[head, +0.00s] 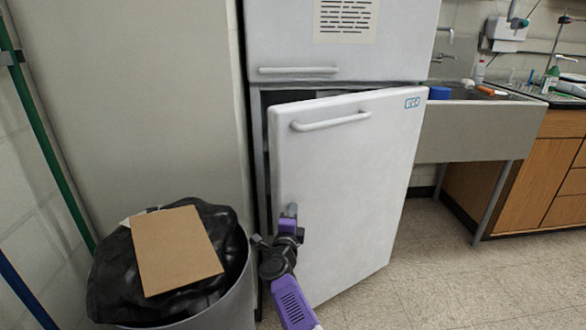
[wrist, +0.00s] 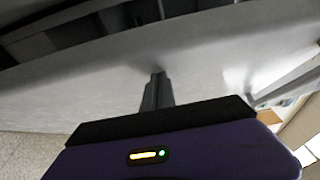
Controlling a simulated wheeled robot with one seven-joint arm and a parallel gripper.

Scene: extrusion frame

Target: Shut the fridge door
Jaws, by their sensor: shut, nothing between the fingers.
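The fridge's lower door (head: 345,190) is white with a bar handle near its top left. It stands ajar, its left edge swung out, with a dark gap (head: 264,135) between it and the fridge body. My gripper (head: 290,210) is at the door's front face near the left edge, low on the door. In the wrist view, the shut fingers (wrist: 157,78) point at the door (wrist: 100,85) and their tips look to be at or very near its surface. Nothing shows between the fingers. The upper fridge door (head: 340,40) is closed.
A bin with a black bag (head: 110,270) and a cardboard piece (head: 176,250) on top stands just left of my arm. A sink (head: 480,125) and wooden cabinets (head: 555,165) are at the right. Tiled floor (head: 450,275) is clear at the front right.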

